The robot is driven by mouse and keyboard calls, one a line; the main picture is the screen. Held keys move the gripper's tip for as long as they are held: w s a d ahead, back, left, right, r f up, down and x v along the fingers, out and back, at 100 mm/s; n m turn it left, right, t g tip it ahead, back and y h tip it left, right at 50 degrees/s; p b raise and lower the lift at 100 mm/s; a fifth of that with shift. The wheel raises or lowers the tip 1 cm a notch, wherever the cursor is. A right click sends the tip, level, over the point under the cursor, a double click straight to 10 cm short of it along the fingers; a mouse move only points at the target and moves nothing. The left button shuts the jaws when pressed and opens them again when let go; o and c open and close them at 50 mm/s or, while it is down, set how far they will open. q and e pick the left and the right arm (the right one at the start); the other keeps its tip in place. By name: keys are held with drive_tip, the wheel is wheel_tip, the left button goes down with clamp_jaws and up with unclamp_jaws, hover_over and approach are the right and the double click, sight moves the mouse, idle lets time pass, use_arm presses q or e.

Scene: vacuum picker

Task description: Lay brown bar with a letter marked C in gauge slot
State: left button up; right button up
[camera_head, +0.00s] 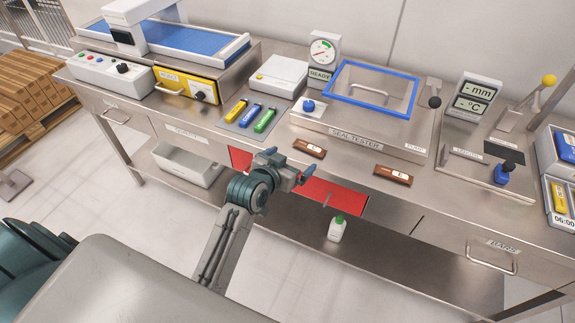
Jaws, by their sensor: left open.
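Two brown bars with white labels lie along the steel counter's front edge: a left bar (309,148) and a right bar (393,176). Their letters are too small to read for certain. My left gripper (288,166) is open and empty, in front of the counter, a little below and left of the left bar, not touching it. A length gauge (466,154) with a "LENGTH" label and a blue knob (503,174) sits at the right of the counter; its slot is not clearly visible. My right gripper is out of view.
The seal tester (355,140) with a blue-framed lid stands behind the bars. A display (474,96) reading "- mm" and "- °C" stands behind the gauge. Several coloured markers (250,114) lie at the left. A white bottle (337,229) stands on the lower shelf.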

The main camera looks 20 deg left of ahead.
use_arm(q)
drive_tip(key=shift+v, duration=0.75)
